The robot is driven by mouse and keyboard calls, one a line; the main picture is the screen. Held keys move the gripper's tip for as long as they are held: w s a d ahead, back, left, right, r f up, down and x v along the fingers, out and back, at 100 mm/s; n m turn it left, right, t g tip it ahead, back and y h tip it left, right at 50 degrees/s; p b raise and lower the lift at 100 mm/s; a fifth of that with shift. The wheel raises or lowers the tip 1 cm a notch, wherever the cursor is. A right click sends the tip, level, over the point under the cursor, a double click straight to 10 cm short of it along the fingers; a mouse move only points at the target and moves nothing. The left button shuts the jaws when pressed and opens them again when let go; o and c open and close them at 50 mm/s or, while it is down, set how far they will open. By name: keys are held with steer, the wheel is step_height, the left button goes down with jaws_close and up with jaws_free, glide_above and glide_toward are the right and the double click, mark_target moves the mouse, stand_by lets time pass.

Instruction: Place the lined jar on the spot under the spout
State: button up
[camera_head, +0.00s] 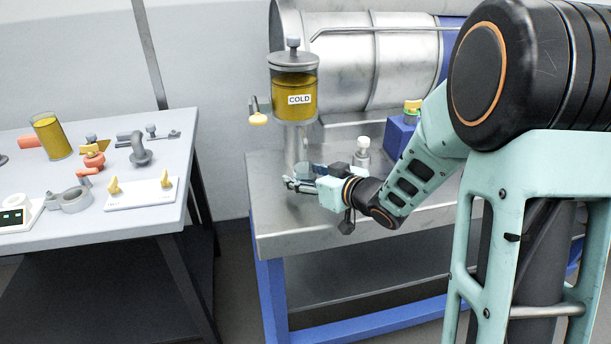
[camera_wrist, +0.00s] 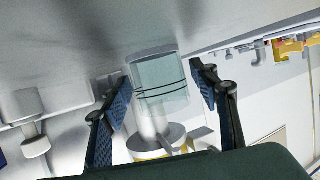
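The lined jar (camera_wrist: 160,80) is clear glass with dark lines around it. It stands between the fingertips of my gripper (camera_wrist: 161,78) in the wrist view, which shows the scene upside down. The fingers are spread about as wide as the jar; I cannot tell whether both touch it. In the head view my gripper (camera_head: 300,176) is low over the metal bench, in front of the COLD dispenser (camera_head: 295,92), and the jar is small and partly hidden there. The spot under the spout is not clearly visible.
The metal bench (camera_head: 275,225) has clear room at its front left. A small white-topped bottle (camera_head: 362,150) and a blue block (camera_head: 398,136) stand behind my forearm. A side table (camera_head: 130,222) at left holds a yellow-filled jar (camera_head: 52,137) and several fittings.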

steer(key=shift+r, duration=0.2)
steer(key=shift+s+d+r, duration=0.15)
steer(key=shift+s+d, duration=0.05)
steer(key=shift+d, duration=0.05)
steer(key=p+v, duration=0.3)
steer(key=v, duration=0.7)
steer(key=shift+s+d+r, duration=0.15)
steer(key=shift+s+d, duration=0.2)
steer(key=shift+s, duration=0.2)
steer(key=shift+w, duration=0.1)
